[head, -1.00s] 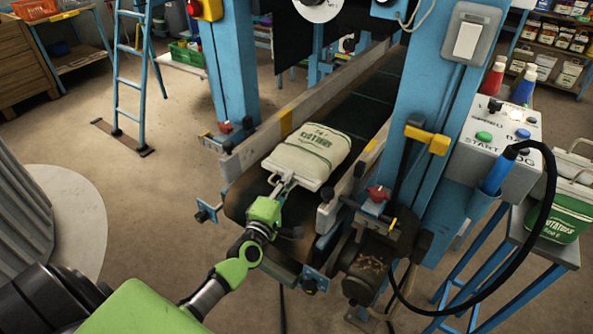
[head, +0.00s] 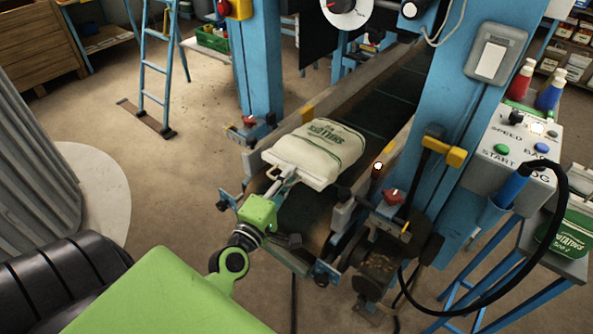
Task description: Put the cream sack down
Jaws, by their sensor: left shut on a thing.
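The cream sack (head: 322,146) with green lettering and green stripes is at the near end of the dark conveyor belt (head: 378,105). It lies flat, with its near edge toward me. My left gripper (head: 280,180) is shut on the near edge of the sack. I cannot tell whether the sack's underside rests fully on the belt. My right gripper is not in view.
Rails flank the belt, and a blue post (head: 462,120) stands close on its right. A blue ladder (head: 160,75) stands at the back left on open floor.

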